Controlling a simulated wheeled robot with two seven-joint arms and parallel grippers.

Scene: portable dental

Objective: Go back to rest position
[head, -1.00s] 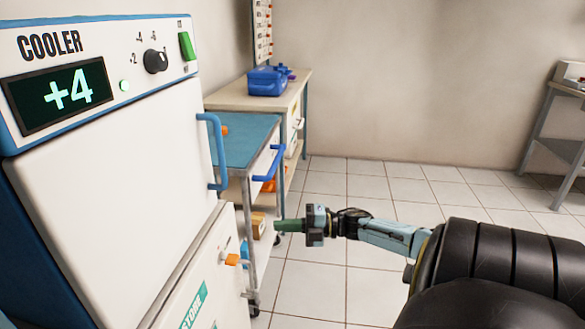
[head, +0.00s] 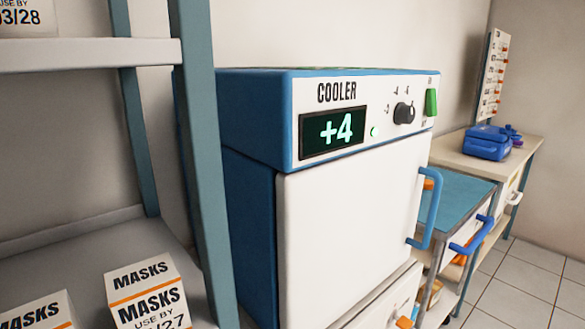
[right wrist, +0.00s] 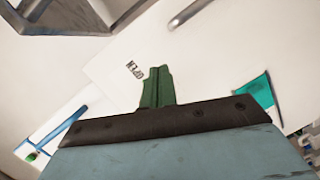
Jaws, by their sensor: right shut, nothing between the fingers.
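My right gripper (right wrist: 157,87) shows in the right wrist view. Its green fingers are together, with nothing visible between them. White panels lie beyond the fingertips, one with a small "OPEN" label (right wrist: 135,71); I cannot tell how far off they are. Neither gripper shows in the head view, and my left gripper is in no current view. The white and blue cooler (head: 350,215) stands in the middle of the head view. Its door looks shut, and its display (head: 332,131) reads +4.
A shelf rack with a teal post (head: 205,165) stands left of the cooler, holding masks boxes (head: 148,295). A blue-topped cart (head: 460,192) and a bench with a blue case (head: 487,143) stand to the right. Tiled floor (head: 515,300) is clear at the lower right.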

